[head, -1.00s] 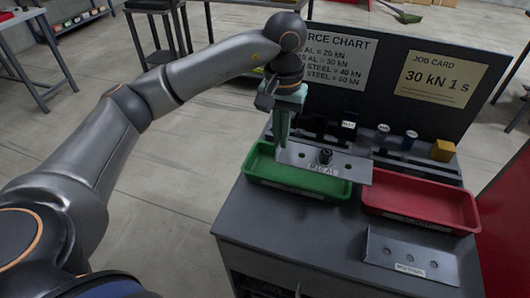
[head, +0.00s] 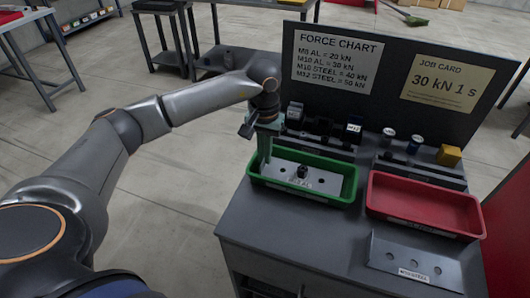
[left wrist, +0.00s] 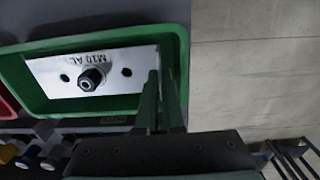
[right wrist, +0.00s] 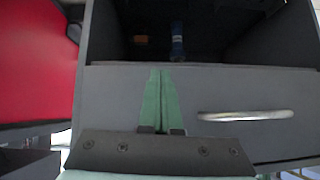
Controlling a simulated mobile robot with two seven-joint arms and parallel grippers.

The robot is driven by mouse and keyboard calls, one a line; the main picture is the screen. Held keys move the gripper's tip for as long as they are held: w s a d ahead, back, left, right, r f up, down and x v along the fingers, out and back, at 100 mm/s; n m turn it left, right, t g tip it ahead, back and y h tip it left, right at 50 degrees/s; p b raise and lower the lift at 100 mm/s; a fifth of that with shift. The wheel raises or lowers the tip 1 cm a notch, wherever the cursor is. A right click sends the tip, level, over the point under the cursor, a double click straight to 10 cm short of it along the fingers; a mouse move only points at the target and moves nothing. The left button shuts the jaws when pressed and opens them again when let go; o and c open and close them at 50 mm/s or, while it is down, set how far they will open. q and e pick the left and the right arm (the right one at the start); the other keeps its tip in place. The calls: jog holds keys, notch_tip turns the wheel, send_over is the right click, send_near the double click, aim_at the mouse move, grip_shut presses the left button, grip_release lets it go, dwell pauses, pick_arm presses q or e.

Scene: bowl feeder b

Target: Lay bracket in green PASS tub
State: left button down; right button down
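The bracket is a pale metal plate (head: 322,183) with holes, a dark round boss in its middle and an "M10 AL" label that reads clearly in the left wrist view (left wrist: 112,72). It lies low and roughly flat inside the green tub (head: 349,186), within its walls; whether it touches the floor I cannot tell. My left gripper (head: 264,158) points down at the tub's left end. Its fingers (left wrist: 158,80) close about the bracket's end edge. My right gripper (right wrist: 154,78) is shut and empty in front of a grey cabinet; it is outside the head view.
A red tub (head: 425,205) stands right of the green one. Another holed plate (head: 415,262) lies at the bench's front right. Small cylinders and a yellow block (head: 448,155) stand behind, before the chart board (head: 390,40). The bench's front left is clear.

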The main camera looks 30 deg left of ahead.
pick_arm(q)
jog(key=shift+f+b, duration=0.3)
jog(key=shift+b, duration=0.05)
jog(key=shift+f, duration=0.3)
pick_arm(e)
jog(key=shift+a+f, duration=0.4)
jog(key=shift+f, duration=0.05)
pick_arm(q)
jog(key=c, duration=1.4)
grip_release()
jog(key=shift+o, duration=0.4)
pick_arm(e)
jog(key=shift+w+r, duration=0.15)
jog(key=shift+r, duration=0.05)
pick_arm(q)
jog(key=shift+r+p, duration=0.35)
jog(key=shift+r, duration=0.25)
notch_tip(320, 180, up, 12)
pick_arm(e)
jog(key=shift+d+r, duration=0.35)
jog(key=shift+d, duration=0.1)
